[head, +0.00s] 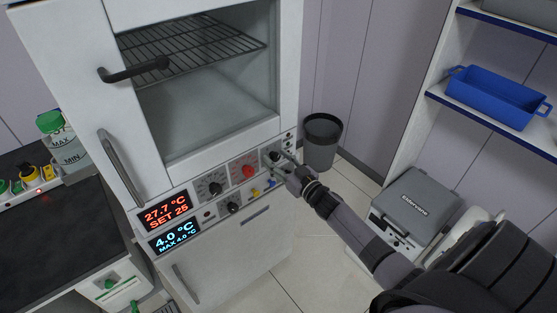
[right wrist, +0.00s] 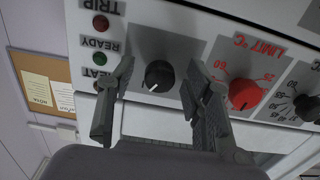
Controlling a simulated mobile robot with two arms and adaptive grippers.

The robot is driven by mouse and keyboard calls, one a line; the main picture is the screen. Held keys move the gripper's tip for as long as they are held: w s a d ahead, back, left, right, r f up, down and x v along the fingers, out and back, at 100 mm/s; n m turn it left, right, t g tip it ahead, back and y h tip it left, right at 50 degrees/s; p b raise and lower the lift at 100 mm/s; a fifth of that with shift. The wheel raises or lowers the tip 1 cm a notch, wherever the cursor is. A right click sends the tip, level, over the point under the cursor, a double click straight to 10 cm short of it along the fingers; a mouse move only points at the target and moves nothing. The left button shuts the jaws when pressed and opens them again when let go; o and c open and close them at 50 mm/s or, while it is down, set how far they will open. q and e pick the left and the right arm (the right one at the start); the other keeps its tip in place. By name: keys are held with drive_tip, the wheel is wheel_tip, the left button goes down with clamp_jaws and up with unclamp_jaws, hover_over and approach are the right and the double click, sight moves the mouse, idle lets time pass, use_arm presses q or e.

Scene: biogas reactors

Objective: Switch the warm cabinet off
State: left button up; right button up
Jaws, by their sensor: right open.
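The warm cabinet (head: 175,165) is white, with an empty wire shelf behind its window. Its red display (head: 166,212) reads 27.7 °C, SET 25. Its panel carries a black dial (head: 213,188), a red limit knob (head: 248,171) and a black knob (head: 271,155) at the right end. My right gripper (head: 280,161) is at that right-hand knob. In the right wrist view the black knob (right wrist: 159,75) lies between the open fingers, with a gap on both sides. Its white mark points down and slightly left. My left gripper is not in view.
The red limit knob (right wrist: 242,92) sits close beside one finger. TRIP, READY and HEAT lamps (right wrist: 100,59) are by the other finger. A blue display (head: 174,236) reads 4.0 °C. A bin (head: 321,145) and a grey Eldervane case (head: 416,200) stand to the right.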

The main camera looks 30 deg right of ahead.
drive_tip(key=shift+c, duration=0.3)
clamp_jaws()
drive_tip(key=shift+n, duration=0.3)
drive_tip(key=n+b, duration=0.1)
drive_tip(key=n, duration=0.4)
drive_tip(key=shift+d+n+b, duration=0.1)
drive_tip(key=shift+n+b, duration=0.2)
drive_tip(key=shift+b, duration=0.05)
drive_tip(key=n+b, duration=0.1)
drive_tip(key=n, duration=0.4)
drive_tip(key=shift+n+b, duration=0.3)
drive_tip(key=shift+b, duration=0.05)
idle(0.4)
drive_tip(key=shift+o, duration=0.3)
unclamp_jaws()
